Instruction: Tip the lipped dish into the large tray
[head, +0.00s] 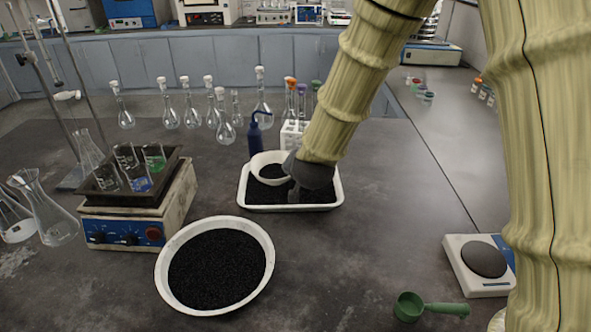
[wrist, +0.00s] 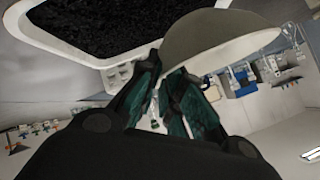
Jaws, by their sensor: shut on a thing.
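The lipped dish (head: 258,163) is a white bowl with dark granules in it. It is above the left back part of the large tray, and I cannot tell whether it touches it. In the wrist view the dish (wrist: 220,40) shows its grey outer side. The large tray (head: 335,200) is white and rectangular, with black granules inside; the wrist view shows its rim (wrist: 100,62). My gripper (head: 294,180) is over the tray, shut on the dish at its right side. The fingertips (wrist: 165,85) meet the dish edge in the wrist view, where the exact contact is partly hidden.
A large white bowl of black granules (head: 262,237) stands in front. A hotplate with beakers (head: 140,212) is at left. Flasks, a blue bottle (head: 255,139) and a tube rack (head: 291,134) stand behind the tray. A green scoop (head: 430,308) and balance (head: 480,262) are at right.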

